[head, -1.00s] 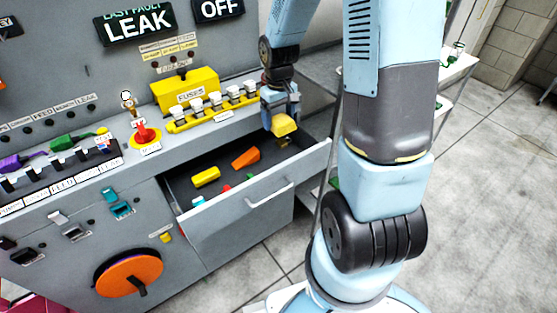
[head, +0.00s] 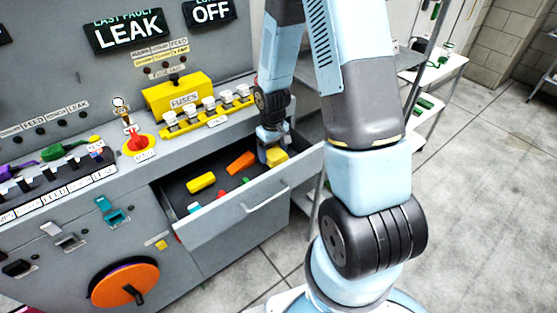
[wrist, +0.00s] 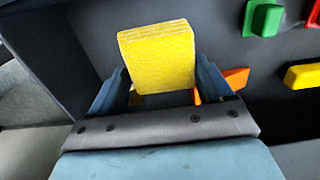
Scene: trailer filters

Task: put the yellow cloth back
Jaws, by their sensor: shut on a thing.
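My gripper (head: 276,156) is shut on the yellow cloth (head: 277,157), down inside the open drawer (head: 230,221) at its right end. In the wrist view the cloth (wrist: 158,57) looks like a folded, textured yellow block standing up between the two fingers (wrist: 160,92). The dark drawer floor lies beneath and around it. I cannot tell whether the cloth touches the floor. The lower part of the cloth is hidden by the gripper.
The drawer also holds a yellow block (head: 201,182), an orange wedge (head: 241,161), a green piece (wrist: 263,18) and other small pieces. The yellow fuse box (head: 178,92) and fuse row stand on the ledge behind the drawer. A white table (head: 440,68) stands at the right.

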